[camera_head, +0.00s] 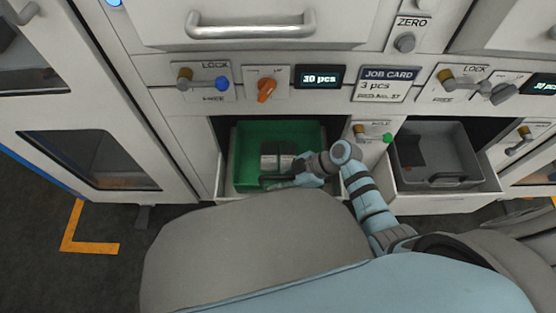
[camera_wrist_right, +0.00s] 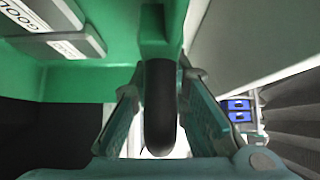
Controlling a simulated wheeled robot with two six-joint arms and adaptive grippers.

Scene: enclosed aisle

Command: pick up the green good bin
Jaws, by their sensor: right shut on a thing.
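The green good bin (camera_head: 247,140) sits in an open compartment low in the machine front, in the head view. A grey labelled block or pair of blocks (camera_head: 277,160) lies inside it; the wrist view shows part of the label reading "GOO". My right gripper (camera_head: 272,182) is at the bin's near side. In the right wrist view the green bin wall (camera_wrist_right: 100,80) fills the top left, and my right gripper (camera_wrist_right: 160,110) is shut on the bin's dark handle (camera_wrist_right: 158,100) between its two fingers. My left gripper is not in view.
A grey bin (camera_head: 435,150) stands in the open compartment to the right. Above are a drawer handle (camera_head: 250,24), an orange knob (camera_head: 266,90), a "30 pcs" display (camera_head: 319,77) and a job card (camera_head: 386,83). A cabinet door (camera_head: 100,155) is at left.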

